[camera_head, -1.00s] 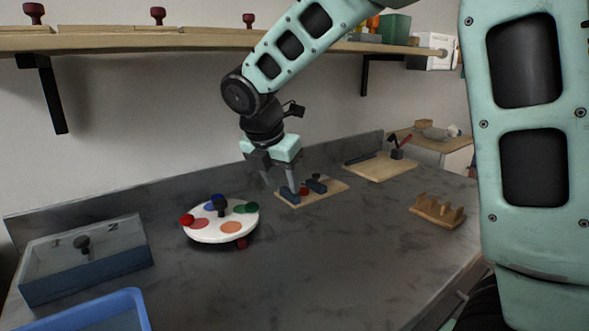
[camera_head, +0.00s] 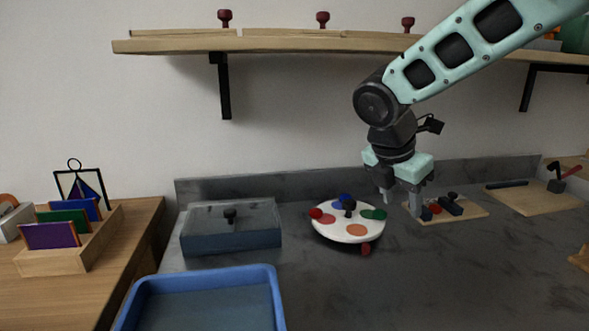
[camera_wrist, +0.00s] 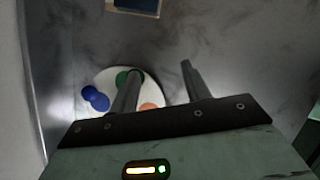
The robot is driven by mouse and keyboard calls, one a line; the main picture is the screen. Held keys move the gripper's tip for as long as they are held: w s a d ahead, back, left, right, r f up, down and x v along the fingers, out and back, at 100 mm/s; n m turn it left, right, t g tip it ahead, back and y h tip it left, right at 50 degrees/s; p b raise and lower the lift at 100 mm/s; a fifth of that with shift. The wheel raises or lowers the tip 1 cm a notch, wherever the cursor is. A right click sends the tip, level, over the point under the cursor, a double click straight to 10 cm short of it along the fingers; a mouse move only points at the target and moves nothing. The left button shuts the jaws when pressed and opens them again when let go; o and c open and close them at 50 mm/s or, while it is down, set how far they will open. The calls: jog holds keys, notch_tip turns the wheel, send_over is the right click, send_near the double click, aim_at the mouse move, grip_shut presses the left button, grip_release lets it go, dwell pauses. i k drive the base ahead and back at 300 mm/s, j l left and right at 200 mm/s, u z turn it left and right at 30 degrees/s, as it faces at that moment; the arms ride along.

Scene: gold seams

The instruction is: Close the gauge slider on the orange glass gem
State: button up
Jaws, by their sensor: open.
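The likely gauge is a wooden board (camera_head: 470,214) with dark blue blocks (camera_head: 452,207), a small red piece (camera_head: 435,209) between them and a black knob. No orange glass gem can be made out on it. A white round tray (camera_head: 335,236) beside it carries red, blue and green pieces and a flat orange spot (camera_head: 357,230). My gripper (camera_head: 401,202) is open and points down between tray and board; its right finger overlaps the board's left end. In the wrist view my gripper (camera_wrist: 158,75) is empty, with the white tray (camera_wrist: 102,80) below.
A lidded grey-blue box (camera_head: 231,238) and a blue bin (camera_head: 268,278) stand left of the tray. A wooden rack (camera_head: 70,256) sits on the left table. A shelf (camera_head: 300,46) runs above. The counter's front middle is clear.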

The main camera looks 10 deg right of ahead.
aim_at(448, 205)
jog(key=k, duration=1)
